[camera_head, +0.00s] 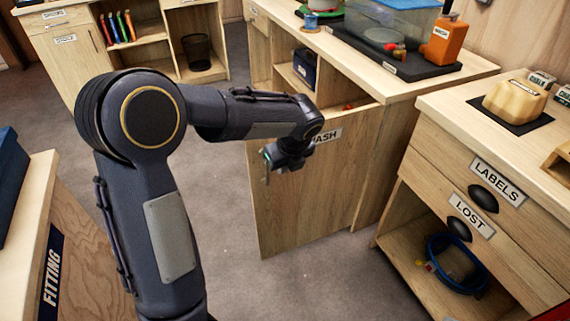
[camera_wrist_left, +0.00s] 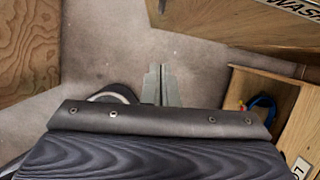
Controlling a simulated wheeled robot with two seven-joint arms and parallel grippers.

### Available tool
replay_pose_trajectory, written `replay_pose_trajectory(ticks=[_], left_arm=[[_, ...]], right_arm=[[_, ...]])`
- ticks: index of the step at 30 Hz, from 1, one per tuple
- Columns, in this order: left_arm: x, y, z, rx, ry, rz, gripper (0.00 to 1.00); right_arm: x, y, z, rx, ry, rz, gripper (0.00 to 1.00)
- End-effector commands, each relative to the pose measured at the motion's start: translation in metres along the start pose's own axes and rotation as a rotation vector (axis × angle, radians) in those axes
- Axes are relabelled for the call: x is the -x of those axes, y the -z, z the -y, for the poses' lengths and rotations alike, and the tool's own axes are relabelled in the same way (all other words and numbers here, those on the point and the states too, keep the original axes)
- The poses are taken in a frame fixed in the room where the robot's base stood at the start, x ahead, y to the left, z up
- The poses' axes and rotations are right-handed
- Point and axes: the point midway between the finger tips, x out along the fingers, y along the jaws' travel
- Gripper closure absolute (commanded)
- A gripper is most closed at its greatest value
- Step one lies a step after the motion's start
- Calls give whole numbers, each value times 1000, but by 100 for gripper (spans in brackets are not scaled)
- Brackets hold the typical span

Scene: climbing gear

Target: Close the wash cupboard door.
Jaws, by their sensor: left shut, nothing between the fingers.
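The wash cupboard door (camera_head: 310,200) is a pale wood panel with a WASH label (camera_head: 327,136), partly covered by my arm. It stands open, swung out from the cupboard (camera_head: 400,125), with shelves showing behind its top edge. My left gripper (camera_head: 267,167) is shut and empty, in front of the door's outer face near its upper left part. I cannot tell whether it touches the door. In the left wrist view the shut fingers (camera_wrist_left: 161,86) point over bare floor, and the door (camera_wrist_left: 225,22) shows at the upper right. My right gripper is not in view.
A FITTING bench (camera_head: 75,240) is at the left. The grey floor (camera_head: 230,225) between them is clear.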

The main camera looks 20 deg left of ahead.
Motion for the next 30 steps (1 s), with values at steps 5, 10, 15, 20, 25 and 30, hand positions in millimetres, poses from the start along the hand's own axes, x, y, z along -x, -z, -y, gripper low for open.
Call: replay_pose_trajectory(ticks=[5,10,15,20,25,30], left_arm=[[-39,2,-1,1,-6,-3,100],[-76,2,-1,2,-5,-3,100],[-94,-15,-1,8,-2,-1,100],[-101,-30,-1,6,-2,-2,100],[-103,-36,-1,4,-1,-2,100],[-103,-36,-1,3,-1,-2,100]], right_arm=[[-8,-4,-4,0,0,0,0],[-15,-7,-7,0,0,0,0],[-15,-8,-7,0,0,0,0],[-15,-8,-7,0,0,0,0],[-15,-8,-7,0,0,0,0],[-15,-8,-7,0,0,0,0]])
